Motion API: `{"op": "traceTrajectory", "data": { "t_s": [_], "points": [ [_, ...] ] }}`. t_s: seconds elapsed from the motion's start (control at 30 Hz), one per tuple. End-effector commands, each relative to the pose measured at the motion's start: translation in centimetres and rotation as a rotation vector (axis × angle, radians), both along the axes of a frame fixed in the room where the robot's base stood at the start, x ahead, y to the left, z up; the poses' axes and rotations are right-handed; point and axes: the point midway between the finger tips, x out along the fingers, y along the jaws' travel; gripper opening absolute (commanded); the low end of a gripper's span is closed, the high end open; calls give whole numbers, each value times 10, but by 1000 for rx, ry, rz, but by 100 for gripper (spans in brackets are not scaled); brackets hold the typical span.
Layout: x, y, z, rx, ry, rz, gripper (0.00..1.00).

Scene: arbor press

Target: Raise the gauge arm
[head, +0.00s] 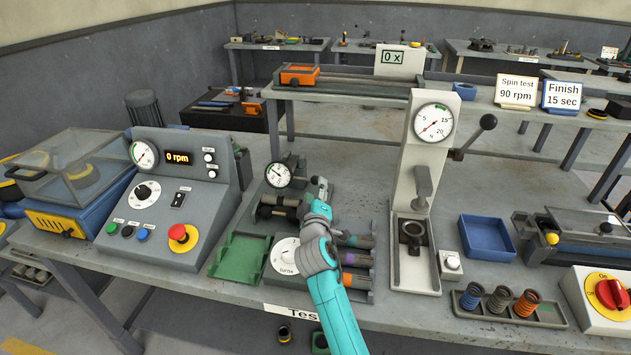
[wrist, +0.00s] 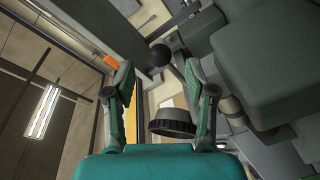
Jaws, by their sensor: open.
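The dial gauge (head: 278,175) has a round white face and sits on a dark stand on the bench, left of my gripper. My gripper (head: 320,187) is just to its right, above the dark fixture; its fingers are small and partly hidden in the head view. In the wrist view my gripper (wrist: 161,92) is open, with a wide gap between the green-padded fingers. A dark ribbed round part (wrist: 172,122) shows between them, and a black ball (wrist: 160,55) on a rod shows beyond. I cannot tell which part is the gauge arm, nor see any contact.
The grey control console (head: 175,185) stands to the left, and a green tray (head: 240,257) lies in front of the gauge. The tall press (head: 412,195) with its ball-ended lever (head: 487,122) stands to the right.

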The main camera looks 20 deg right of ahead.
Motion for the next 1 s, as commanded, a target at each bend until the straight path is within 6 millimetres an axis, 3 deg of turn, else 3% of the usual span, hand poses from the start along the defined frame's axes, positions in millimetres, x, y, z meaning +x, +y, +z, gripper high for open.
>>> {"op": "traceTrajectory", "data": {
  "t_s": [0.1, 0.3, 0.73, 0.97, 1.0],
  "points": [
    [20, -7, 1, 0, -1, -1, 55],
    [43, -15, 0, 0, 0, 0, 55],
    [51, -17, 0, 1, -1, 1, 55],
    [51, -17, 0, 0, -1, 1, 0],
    [51, -17, 0, 0, -1, 1, 0]
  ]
}}
